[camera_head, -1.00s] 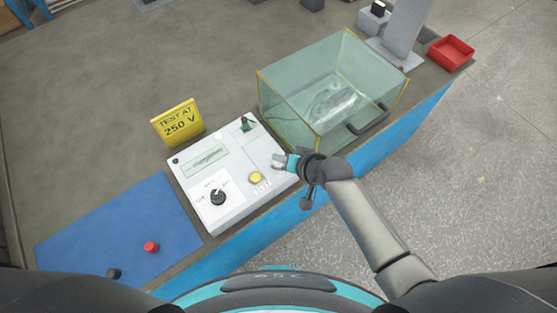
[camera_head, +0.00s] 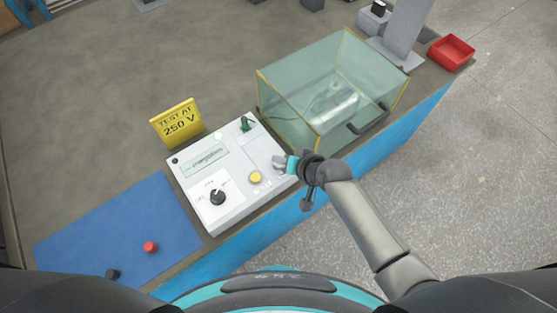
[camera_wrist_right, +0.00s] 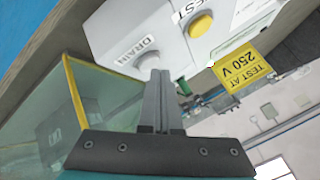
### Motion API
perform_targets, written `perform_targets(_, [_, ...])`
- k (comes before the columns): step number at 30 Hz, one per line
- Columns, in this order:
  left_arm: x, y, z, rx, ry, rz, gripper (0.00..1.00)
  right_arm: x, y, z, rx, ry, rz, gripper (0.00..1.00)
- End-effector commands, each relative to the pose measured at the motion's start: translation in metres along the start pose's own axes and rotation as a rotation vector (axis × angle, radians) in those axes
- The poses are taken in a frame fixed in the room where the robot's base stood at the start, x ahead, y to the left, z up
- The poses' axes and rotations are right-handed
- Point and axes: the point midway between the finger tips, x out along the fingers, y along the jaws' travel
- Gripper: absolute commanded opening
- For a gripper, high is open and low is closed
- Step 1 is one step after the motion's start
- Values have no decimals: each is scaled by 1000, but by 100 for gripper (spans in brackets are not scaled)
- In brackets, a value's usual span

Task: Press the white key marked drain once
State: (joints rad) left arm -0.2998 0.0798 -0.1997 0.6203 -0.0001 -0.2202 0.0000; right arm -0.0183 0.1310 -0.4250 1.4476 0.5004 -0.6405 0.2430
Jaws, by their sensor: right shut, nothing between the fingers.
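In the head view my right gripper (camera_head: 278,163) is at the right end of the tester (camera_head: 222,160), and the key is hidden there. My left gripper is not in view.
A yellow button (camera_head: 256,177) and a black knob (camera_head: 217,197) are on the tester. A glass tank (camera_head: 290,107) stands close to the right gripper. A yellow "TEST AT 250 V" sign (camera_head: 177,122) stands behind. A blue mat (camera_head: 110,225) lies to the left.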

Motion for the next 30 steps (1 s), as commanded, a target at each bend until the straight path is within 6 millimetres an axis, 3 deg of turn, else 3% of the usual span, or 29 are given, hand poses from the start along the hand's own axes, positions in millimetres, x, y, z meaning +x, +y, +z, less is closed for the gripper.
perform_targets(30, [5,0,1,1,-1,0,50,6,4,4,0,0,0,0])
